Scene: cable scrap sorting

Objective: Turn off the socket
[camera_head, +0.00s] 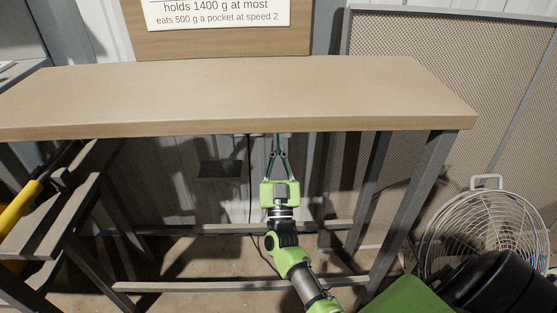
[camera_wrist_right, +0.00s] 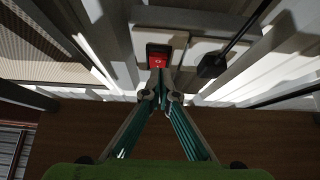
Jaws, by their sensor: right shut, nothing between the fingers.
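The socket (camera_wrist_right: 197,48) is a pale wall plate in the right wrist view, with a red rocker switch (camera_wrist_right: 157,57) in a dark frame. A black plug (camera_wrist_right: 210,66) with a cable sits in it beside the switch. My right gripper (camera_head: 278,140) reaches under the front edge of the table in the head view, where the socket is mostly hidden. Its fingers are shut and empty. In the right wrist view the fingertips (camera_wrist_right: 160,80) are right at the switch; I cannot tell whether they touch it. My left gripper is not in view.
The wooden tabletop (camera_head: 240,90) overhangs my right gripper. Its grey metal legs (camera_head: 410,205) and lower bars stand around my arm. A dark cable hangs left of the gripper. A round white wire cage (camera_head: 470,225) stands at the right, and a yellow-handled thing (camera_head: 20,208) lies at the left.

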